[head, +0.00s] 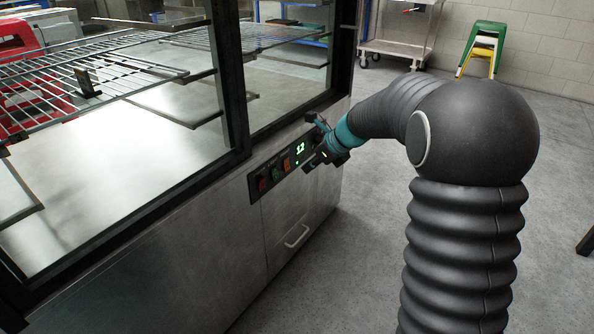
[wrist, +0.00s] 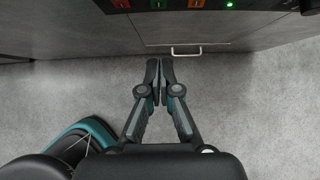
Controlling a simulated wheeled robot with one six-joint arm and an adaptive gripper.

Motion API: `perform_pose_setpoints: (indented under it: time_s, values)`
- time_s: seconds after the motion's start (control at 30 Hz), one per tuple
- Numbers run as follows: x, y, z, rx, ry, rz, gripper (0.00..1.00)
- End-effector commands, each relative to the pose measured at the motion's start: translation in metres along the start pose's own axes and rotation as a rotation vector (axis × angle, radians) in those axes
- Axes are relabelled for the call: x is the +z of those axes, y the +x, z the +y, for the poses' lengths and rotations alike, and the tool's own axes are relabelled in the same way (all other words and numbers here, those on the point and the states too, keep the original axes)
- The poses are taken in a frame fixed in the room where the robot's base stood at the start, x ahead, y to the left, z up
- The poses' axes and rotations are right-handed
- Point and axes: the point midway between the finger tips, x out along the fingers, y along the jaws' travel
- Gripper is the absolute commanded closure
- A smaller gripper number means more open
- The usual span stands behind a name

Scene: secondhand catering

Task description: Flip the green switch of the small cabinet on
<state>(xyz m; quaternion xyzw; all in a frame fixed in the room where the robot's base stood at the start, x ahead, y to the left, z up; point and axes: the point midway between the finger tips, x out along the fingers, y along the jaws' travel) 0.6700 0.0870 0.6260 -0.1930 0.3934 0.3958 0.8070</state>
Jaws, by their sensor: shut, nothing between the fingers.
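The green switch (head: 276,174) sits between a red switch (head: 262,184) and an orange switch (head: 286,164) on the dark control panel of the steel, glass-topped cabinet (head: 215,215). The green switch also shows at the top edge of the wrist view (wrist: 158,4), partly cut off. I cannot tell its position. My gripper (head: 309,165) is in front of the panel's right part, to the right of the green switch. In the wrist view my gripper (wrist: 159,84) is shut and empty, its fingertips apart from the green switch.
A green-lit display (head: 300,147) is right of the switches. A drawer handle (head: 297,236) is below the panel. Wire racks (head: 90,75) are behind the glass. Grey floor (head: 375,240) is clear beside the cabinet. Stacked stools (head: 484,45) and a steel cart (head: 400,48) stand farther back.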

Motion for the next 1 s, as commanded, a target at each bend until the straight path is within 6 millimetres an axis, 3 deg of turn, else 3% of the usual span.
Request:
perform_pose_setpoints:
  time_s: [0.5,0.7,1.0]
  values:
    - [-0.001,0.094,0.001,0.004,-0.001,0.002,1.00]
    - [0.020,0.111,0.001,0.001,-0.002,0.000,1.00]
    - [0.028,0.119,0.000,0.000,0.000,0.001,1.00]
